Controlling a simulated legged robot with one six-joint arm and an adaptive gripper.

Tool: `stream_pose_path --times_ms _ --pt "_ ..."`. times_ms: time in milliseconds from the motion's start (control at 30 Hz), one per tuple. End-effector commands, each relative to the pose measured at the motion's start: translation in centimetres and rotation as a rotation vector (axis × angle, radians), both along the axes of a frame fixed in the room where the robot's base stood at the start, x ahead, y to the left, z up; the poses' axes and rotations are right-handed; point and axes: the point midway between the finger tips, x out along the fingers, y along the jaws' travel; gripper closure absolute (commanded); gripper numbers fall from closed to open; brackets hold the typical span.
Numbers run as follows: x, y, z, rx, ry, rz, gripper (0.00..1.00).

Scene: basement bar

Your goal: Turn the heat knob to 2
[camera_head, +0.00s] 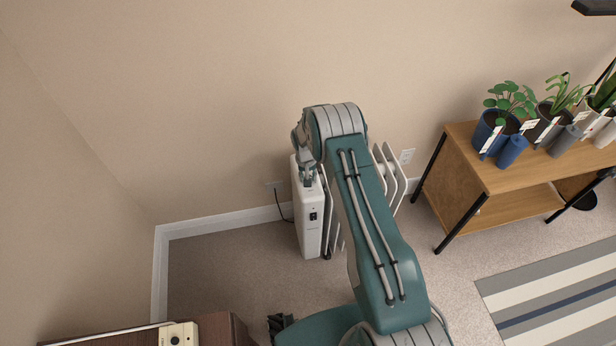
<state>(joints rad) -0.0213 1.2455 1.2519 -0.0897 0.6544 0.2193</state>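A white radiator heater (311,232) stands on the carpet against the far wall, with its control panel facing me. A small dark control (313,216) shows on the panel; its markings are too small to read. The heat knob cannot be made out and may be hidden under my gripper. My gripper (308,181) points down at the top of the heater's control end. It is too small to tell whether its fingers are open or shut, or whether they touch anything. My teal arm covers much of the heater's fins.
A wooden shelf table (462,150) with potted plants (510,105) stands at the right. A striped rug (560,300) lies at the lower right. A brown cabinet (222,329) is at the lower left. Carpet left of the heater (225,265) is clear.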

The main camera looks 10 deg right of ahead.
Motion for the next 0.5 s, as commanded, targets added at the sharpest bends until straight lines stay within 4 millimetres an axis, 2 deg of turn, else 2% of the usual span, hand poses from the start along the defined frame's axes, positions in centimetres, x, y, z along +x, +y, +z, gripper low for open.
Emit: stream_pose_path --times_ms 200,500 --pt "0.00 0.09 -0.17 0.002 -0.002 -0.119 1.00" --pt "0.00 0.11 -0.17 0.002 -0.001 -0.194 1.00"
